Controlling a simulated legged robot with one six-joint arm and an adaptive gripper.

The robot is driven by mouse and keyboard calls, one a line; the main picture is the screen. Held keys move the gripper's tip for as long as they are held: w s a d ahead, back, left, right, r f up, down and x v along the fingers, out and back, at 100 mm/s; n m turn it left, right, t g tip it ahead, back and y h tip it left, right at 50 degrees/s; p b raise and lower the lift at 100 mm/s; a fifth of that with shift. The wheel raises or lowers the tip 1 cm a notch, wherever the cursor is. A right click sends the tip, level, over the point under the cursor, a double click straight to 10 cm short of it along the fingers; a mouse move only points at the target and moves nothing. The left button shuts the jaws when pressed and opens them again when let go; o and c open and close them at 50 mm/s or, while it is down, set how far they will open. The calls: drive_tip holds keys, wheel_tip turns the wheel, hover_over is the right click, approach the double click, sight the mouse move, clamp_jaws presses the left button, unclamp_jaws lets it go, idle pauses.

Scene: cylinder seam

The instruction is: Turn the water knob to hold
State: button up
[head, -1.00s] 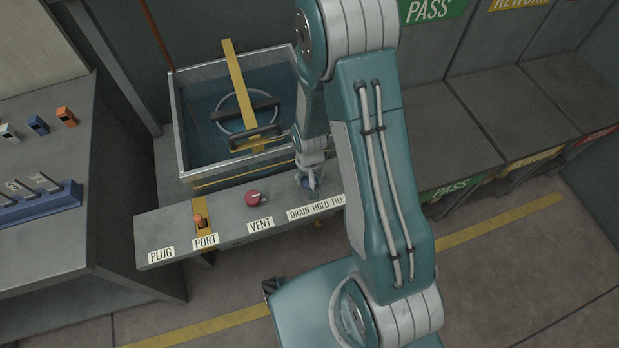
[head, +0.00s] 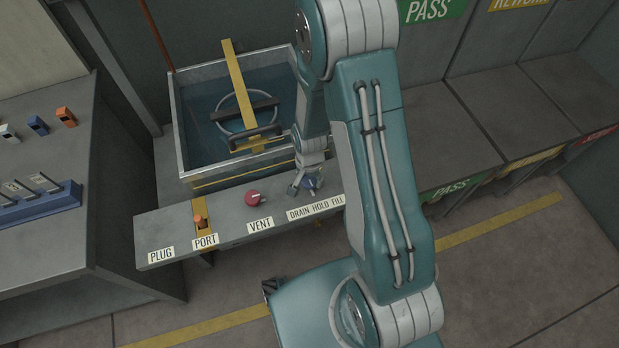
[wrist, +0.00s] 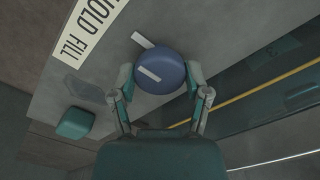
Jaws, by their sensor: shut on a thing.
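The water knob (wrist: 172,76) is round and blue with a white bar on top. It sits on the grey ledge behind the DRAIN HOLD FILL label (head: 315,207), and in the head view it shows small and partly covered (head: 313,183). My gripper (wrist: 160,78) is shut on the knob, one finger on each side of it in the wrist view. A second white strip (wrist: 142,40) lies just beyond the knob's edge, roughly parallel to its bar. I cannot tell which word the knob points to.
A red vent knob (head: 255,198) and an orange port plug (head: 199,220) stand on the ledge (head: 170,223) to the left. A water tank (head: 182,125) with a yellow bar across it is behind. A side bench (head: 40,240) stands at the far left.

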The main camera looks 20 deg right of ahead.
sight(308, 180)
drive_tip(key=shift+s+m, duration=0.1)
drive_tip(key=shift+m, duration=0.3)
drive_tip(key=o, duration=1.1)
drive_tip(key=shift+a, duration=0.1)
drive_tip(key=shift+r, duration=0.3)
wheel_tip(308, 180, up, 11)
drive_tip(key=shift+a+r, duration=0.1)
